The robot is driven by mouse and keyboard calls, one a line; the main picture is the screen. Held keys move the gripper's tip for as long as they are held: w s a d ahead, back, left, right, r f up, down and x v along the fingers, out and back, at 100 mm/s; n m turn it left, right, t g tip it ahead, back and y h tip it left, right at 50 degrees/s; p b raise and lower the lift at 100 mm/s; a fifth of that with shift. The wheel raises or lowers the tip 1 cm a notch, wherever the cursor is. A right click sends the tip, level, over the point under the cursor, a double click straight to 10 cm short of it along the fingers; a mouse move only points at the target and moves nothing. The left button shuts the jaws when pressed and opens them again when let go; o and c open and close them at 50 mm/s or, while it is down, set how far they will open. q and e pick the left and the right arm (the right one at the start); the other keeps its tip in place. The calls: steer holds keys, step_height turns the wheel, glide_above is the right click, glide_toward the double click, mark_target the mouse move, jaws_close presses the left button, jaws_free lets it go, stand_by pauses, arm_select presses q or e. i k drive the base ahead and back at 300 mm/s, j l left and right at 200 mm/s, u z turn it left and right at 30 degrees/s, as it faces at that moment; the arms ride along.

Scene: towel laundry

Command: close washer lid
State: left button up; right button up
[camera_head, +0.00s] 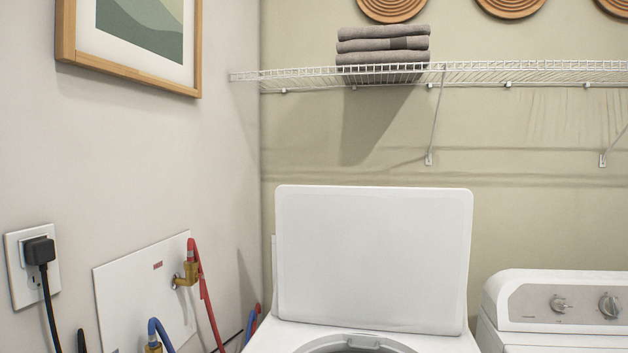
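The white washer lid (373,258) stands upright, open, at the back of the washer. The washer's white top (285,338) shows at the bottom of the head view, with part of the round drum opening (358,345) in front of the lid. The rest of the washer is cut off below. Neither of my grippers is in the picture.
A second white appliance with knobs (565,304) stands close on the right. Red and blue hoses with a brass valve (187,273) and a black plug (39,251) are on the left wall. A wire shelf (500,73) holding folded grey towels (383,45) is above.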

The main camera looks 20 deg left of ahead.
mark_target(391, 259)
steer(key=i+j, duration=0.2)
steer(key=j, duration=0.2)
steer(key=i+j, duration=0.15)
steer(key=j, duration=0.2)
steer(key=z, duration=0.75)
